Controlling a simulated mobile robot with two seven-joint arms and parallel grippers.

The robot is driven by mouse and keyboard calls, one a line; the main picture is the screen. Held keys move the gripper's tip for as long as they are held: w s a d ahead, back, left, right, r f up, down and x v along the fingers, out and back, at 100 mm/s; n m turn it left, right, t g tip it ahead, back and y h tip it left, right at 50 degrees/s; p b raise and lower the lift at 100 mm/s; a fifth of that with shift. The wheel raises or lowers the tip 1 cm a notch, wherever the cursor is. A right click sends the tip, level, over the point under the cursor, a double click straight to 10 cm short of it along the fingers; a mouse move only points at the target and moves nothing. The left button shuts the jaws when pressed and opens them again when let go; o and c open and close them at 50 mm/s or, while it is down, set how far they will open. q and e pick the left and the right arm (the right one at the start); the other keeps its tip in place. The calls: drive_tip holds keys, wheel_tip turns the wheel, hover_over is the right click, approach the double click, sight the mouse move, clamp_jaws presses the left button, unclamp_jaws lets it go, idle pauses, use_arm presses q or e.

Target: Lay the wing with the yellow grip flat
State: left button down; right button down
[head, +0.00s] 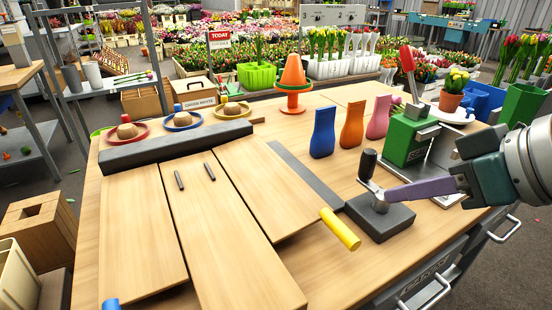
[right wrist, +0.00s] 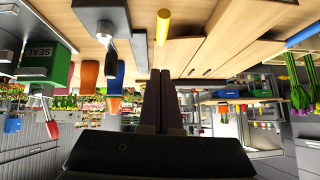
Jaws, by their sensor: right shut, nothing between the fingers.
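The wing with the yellow grip is a light wooden board (head: 268,185), the right one of a row of boards on the bench. The yellow grip (head: 340,229) is a short cylinder at its near right corner. It also shows in the right wrist view (right wrist: 163,27), beyond the fingertips. The wing's outer side looks raised above the bench; its exact tilt is hard to tell. My right gripper (head: 390,193) is shut and empty, right of the yellow grip and apart from it. Its shut fingers also show in the right wrist view (right wrist: 160,74). My left gripper is out of view.
A black-knobbed lever (head: 367,166) on a dark block (head: 380,216) stands beside my right fingers. A green press (head: 408,137) is behind it. Blue, orange and pink sleeves (head: 352,124) stand further back. Another board (head: 143,230) with a blue grip (head: 110,304) lies left.

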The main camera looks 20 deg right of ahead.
drive_tip(key=b+x, duration=0.2)
drive_tip(key=x, duration=0.6)
drive_tip(key=shift+w+a+f+b, duration=0.1)
drive_tip(key=shift+w+f+b, duration=0.15)
drive_tip(key=shift+w+b, duration=0.15)
drive_tip(key=shift+s+a+f+b, duration=0.1)
drive_tip(key=shift+s+f+b, duration=0.05)
drive_tip(key=shift+f, duration=0.45)
drive_tip(key=shift+s+f+b, duration=0.1)
drive_tip(key=shift+f+b, duration=0.05)
drive_tip(key=shift+f, duration=1)
drive_tip(key=shift+d+f, duration=0.3)
drive_tip(key=shift+f, duration=0.55)
